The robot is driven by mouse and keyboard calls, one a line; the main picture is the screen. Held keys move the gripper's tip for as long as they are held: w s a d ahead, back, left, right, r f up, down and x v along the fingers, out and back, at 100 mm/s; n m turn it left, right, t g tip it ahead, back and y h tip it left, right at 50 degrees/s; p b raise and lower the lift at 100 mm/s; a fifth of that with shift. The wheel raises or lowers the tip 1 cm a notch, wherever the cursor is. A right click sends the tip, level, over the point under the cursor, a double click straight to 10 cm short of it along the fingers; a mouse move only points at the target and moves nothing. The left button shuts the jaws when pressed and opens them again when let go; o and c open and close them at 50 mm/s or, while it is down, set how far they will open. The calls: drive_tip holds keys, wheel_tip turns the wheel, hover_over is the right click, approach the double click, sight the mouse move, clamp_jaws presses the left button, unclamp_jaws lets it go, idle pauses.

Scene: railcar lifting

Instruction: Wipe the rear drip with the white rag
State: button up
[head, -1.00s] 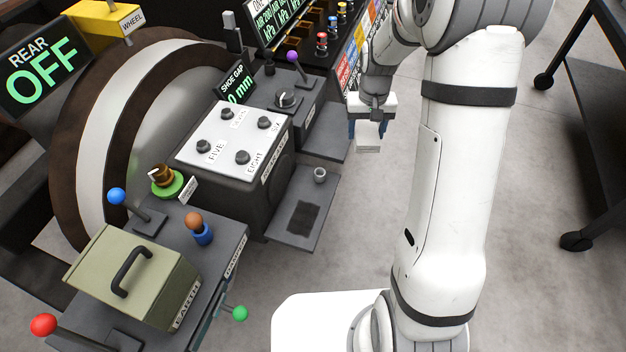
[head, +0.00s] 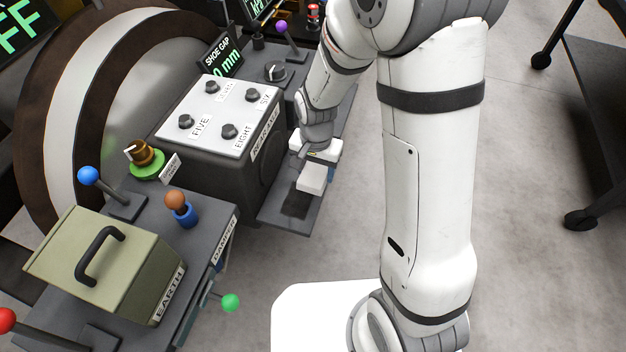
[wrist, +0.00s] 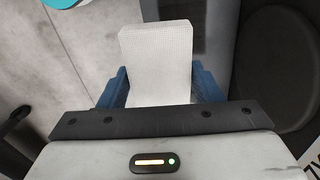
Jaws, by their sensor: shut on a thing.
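The white rag (head: 312,179) is a pale block-shaped pad. My gripper (head: 326,170) is shut on it, and its blue fingers flank the rag in the wrist view (wrist: 157,60). A dark rectangular patch, which looks like the rear drip (head: 296,204), lies on a grey shelf (head: 277,217) low beside the dark box with the knobs. The rag is over the far end of the patch and hides part of it. I cannot tell whether the rag touches the shelf.
The dark box with a white knob panel (head: 215,117) stands left of the shelf. A green EARTH case (head: 100,262) and several levers are nearer at left. A black wheeled frame (head: 595,110) stands at right. The floor (head: 520,200) between is open.

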drive_tip(key=shift+s+a+f, duration=0.25)
drive_tip(key=shift+s+f, duration=0.15)
drive_tip(key=shift+f, duration=0.1)
drive_tip(key=b, duration=0.5)
hover_over(313, 198)
drive_tip(key=shift+d+f, duration=0.15)
drive_tip(key=shift+f, duration=2.65)
drive_tip(key=shift+f+b, duration=0.6)
drive_tip(key=shift+f, duration=0.4)
